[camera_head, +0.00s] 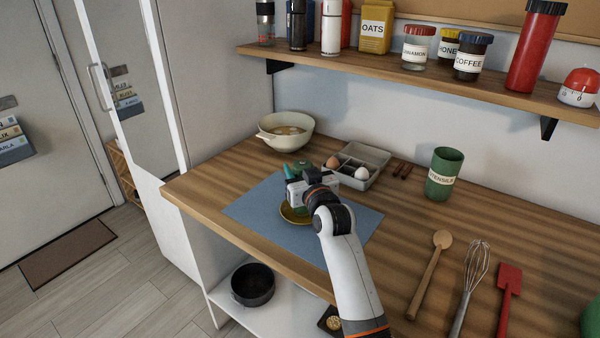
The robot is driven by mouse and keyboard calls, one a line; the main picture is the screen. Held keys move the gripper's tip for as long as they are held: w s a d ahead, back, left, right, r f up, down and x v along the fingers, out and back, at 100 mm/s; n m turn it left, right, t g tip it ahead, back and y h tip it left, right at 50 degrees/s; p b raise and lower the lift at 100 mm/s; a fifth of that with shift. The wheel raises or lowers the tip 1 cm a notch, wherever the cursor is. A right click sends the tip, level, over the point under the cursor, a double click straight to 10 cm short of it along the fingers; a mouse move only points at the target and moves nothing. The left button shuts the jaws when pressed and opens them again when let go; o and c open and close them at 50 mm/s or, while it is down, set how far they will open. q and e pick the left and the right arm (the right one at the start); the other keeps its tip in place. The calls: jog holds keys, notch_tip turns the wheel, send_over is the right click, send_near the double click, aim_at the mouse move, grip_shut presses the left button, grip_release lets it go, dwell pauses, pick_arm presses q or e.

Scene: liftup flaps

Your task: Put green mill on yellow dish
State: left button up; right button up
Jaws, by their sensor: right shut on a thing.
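A yellow dish (290,216) lies on the blue mat (250,208) on the wooden counter, partly hidden by my right gripper. My right gripper (297,181) is above the dish and shut on the green mill (292,169). Only small green parts of the mill show around the gripper. I cannot tell whether the mill touches the dish. My left gripper is not in view.
A cream bowl (286,130) stands behind the mat, with a grey egg tray (365,157) to its right. A green utensil pot (443,174) stands farther right. A wooden spoon (428,272), whisk (471,285) and red spatula (505,298) lie at right. A shelf (400,72) overhangs the back.

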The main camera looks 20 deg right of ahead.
jog(key=shift+f, duration=0.2)
jog(key=shift+f, duration=0.15)
jog(key=o, duration=1.4)
jog(key=shift+r, duration=0.25)
jog(key=s, duration=1.2)
jog(key=shift+d+f, duration=0.1)
jog(key=shift+d, duration=0.3)
jog(key=shift+f, duration=0.1)
